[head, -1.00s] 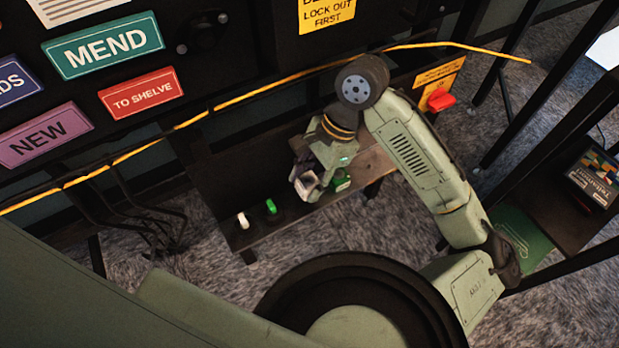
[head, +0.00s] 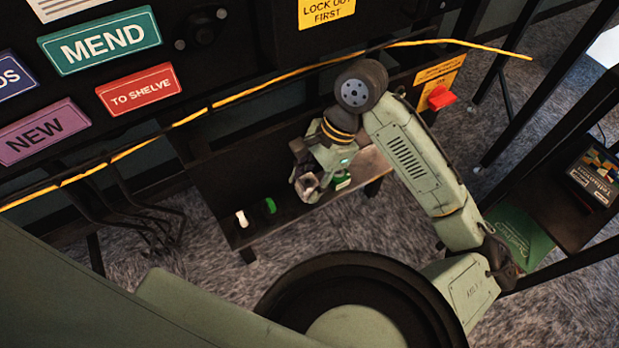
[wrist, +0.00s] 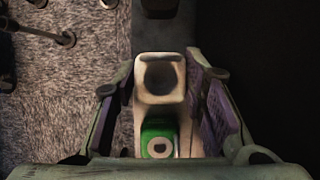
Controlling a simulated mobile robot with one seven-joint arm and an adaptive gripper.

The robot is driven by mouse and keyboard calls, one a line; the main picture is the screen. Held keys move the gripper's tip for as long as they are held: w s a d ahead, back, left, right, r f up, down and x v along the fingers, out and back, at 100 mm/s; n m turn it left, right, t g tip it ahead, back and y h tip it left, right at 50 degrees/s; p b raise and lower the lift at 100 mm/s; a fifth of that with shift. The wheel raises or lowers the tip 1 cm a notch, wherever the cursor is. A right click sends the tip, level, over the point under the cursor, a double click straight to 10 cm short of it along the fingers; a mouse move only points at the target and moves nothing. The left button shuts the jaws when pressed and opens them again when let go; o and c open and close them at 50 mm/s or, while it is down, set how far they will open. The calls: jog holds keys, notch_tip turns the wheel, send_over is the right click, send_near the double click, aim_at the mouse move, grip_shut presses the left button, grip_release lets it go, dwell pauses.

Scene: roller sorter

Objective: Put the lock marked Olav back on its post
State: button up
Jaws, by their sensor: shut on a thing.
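My gripper (head: 306,186) is over the low dark bench. It is shut on a pale block-like lock (wrist: 160,78) with a dark round hollow, which the wrist view shows between the fingers. No name can be read on it. A green piece with a white ring (wrist: 158,140) shows behind it in the wrist view, partly hidden by my gripper. In the head view a green piece (head: 342,180) sits just right of my gripper. A white upright piece (head: 242,219) and a green one (head: 270,206) stand on the bench to the left. I cannot tell which post is Olav's.
The bench (head: 222,192) stands before a dark panel with coloured signs. A yellow cable (head: 260,92) runs above it. A red switch (head: 441,98) is at the right. Dark rack posts and a shelf with a boxed item (head: 594,176) stand further right.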

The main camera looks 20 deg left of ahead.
jog(key=shift+f, duration=0.7)
jog(key=shift+f+b, duration=0.3)
jog(key=shift+f, duration=0.05)
dwell(0.4)
jog(key=o, duration=1.3)
jog(key=shift+w+r, duration=0.1)
jog(key=shift+w, duration=0.05)
jog(key=shift+w+d+r, duration=0.1)
jog(key=shift+r, duration=0.2)
jog(key=v, duration=1.1)
jog(key=shift+r, duration=0.15)
